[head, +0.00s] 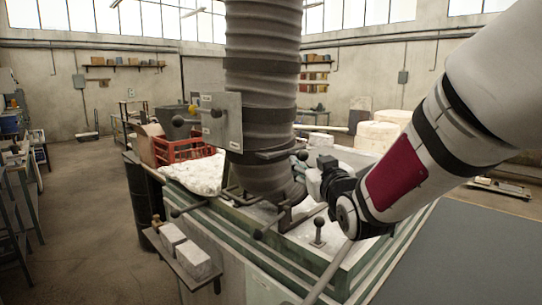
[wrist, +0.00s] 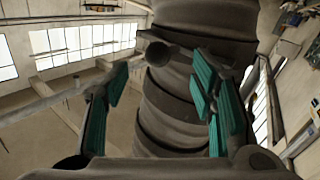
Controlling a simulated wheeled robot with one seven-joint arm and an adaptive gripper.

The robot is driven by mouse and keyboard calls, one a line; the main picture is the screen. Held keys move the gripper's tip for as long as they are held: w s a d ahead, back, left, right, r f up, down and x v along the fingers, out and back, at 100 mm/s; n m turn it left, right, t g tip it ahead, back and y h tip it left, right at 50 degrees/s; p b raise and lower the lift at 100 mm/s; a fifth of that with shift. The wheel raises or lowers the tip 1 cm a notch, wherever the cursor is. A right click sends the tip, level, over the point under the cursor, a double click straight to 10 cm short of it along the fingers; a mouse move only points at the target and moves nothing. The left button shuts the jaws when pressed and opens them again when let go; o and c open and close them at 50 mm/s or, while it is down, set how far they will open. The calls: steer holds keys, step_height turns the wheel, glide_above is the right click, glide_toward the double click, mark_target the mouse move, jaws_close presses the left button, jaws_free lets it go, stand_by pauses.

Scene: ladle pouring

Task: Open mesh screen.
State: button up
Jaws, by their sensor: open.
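I cannot make out the mesh screen for sure in either view. A dark ribbed duct (head: 262,75) hangs over the bench-like unit (head: 250,262), with ball-ended levers around its lower end. One such lever (head: 318,224) stands up to the right of the duct's foot. My gripper (head: 333,178) is right of the duct's lower end, above the unit's top. In the wrist view my gripper (wrist: 160,88) is open, teal pads apart, with the ribbed duct (wrist: 178,115) behind the gap. A dark round knob (wrist: 159,53) shows near the gap's top. Nothing is seen held.
Two grey blocks (head: 185,252) lie on a side shelf at the unit's front left. A red crate (head: 180,149) and white granular material (head: 197,174) are behind it. A metal plate box (head: 221,120) is on the duct. The floor at left is open.

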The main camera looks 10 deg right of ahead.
mark_target(304, 158)
steer(key=w, duration=0.6)
steer(key=shift+w+a, duration=0.15)
steer(key=shift+w, duration=0.1)
steer(key=shift+c, duration=0.5)
jaws_close()
